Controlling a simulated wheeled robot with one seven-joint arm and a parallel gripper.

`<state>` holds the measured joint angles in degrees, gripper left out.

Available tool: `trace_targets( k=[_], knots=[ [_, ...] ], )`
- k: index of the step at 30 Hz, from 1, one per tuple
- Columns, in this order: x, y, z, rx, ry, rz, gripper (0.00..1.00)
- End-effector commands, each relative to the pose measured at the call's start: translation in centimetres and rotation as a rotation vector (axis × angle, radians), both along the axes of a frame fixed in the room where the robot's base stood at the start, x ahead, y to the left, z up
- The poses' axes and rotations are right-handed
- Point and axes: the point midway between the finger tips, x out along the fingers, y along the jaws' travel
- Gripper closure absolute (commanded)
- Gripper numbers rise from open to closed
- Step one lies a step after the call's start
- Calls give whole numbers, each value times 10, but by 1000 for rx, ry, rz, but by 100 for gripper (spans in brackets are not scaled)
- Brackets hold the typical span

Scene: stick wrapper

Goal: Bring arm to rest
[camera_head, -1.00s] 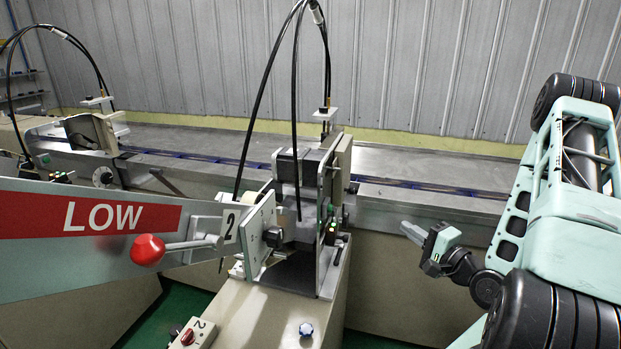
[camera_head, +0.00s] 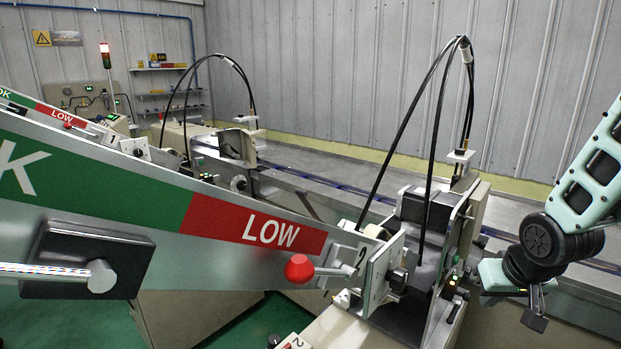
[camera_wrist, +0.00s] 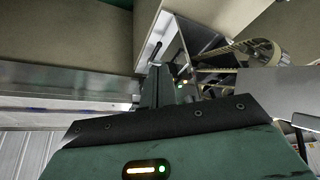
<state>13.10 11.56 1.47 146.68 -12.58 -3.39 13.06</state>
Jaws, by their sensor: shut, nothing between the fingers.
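My gripper (camera_head: 535,318) hangs at the lower right of the head view, at the end of my pale green and black arm, with its fingers pointing down. It is to the right of the machine station marked 2 (camera_head: 378,275), apart from it in the picture. In the wrist view my gripper's dark fingers (camera_wrist: 156,85) are together and empty, with a machine opening and a roller (camera_wrist: 252,54) beyond them.
A long sloping chute (camera_head: 255,258) with a green and red LOW band and a red knob (camera_head: 298,268) fills the left. Black cables (camera_head: 415,120) arch over station 2. A conveyor (camera_head: 340,180) runs behind along the grey wall. Shelves and a signal light (camera_head: 105,58) stand far left.

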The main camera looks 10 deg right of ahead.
Motion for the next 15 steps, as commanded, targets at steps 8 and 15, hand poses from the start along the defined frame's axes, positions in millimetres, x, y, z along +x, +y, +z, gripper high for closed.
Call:
trace_targets(
  k=[8,15],
  knots=[
    [-57,90,44,3,216,265,100],
    [-116,200,51,-23,325,625,100]
  ],
)
